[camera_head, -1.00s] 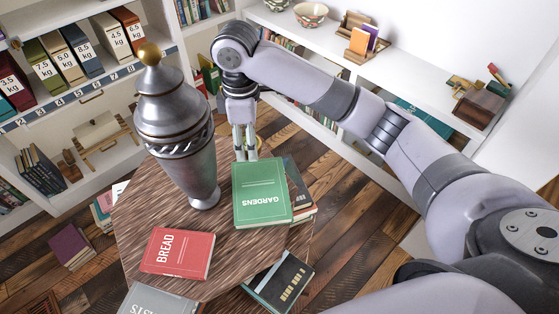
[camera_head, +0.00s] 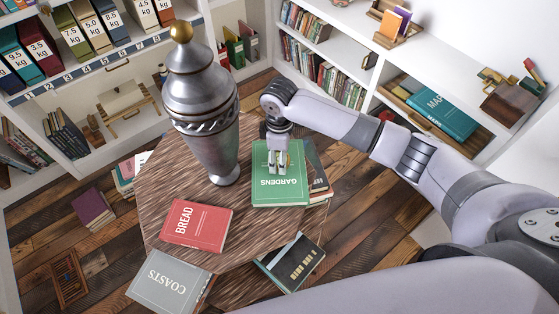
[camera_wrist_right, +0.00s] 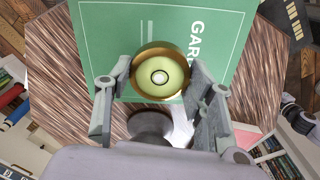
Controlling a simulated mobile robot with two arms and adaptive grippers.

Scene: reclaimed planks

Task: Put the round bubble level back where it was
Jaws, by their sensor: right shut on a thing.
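The round bubble level (camera_wrist_right: 160,77) is a brass-rimmed disc with a yellow-green face and a pale centre ring. In the right wrist view it sits between the two fingers of my right gripper (camera_wrist_right: 160,84), which is shut on it. In the head view my right gripper (camera_head: 279,168) points down over the green GARDENS book (camera_head: 280,192), and the level is hard to make out there. The book also shows beneath the level in the wrist view (camera_wrist_right: 110,35). Any gap between level and book is hard to judge. My left gripper is not in view.
A tall silver urn (camera_head: 205,115) with a gold knob stands left of the right gripper on the wooden table (camera_head: 160,190). A red BREAD book (camera_head: 197,225) and a grey COASTS book (camera_head: 168,280) lie nearer. Shelves line the back.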

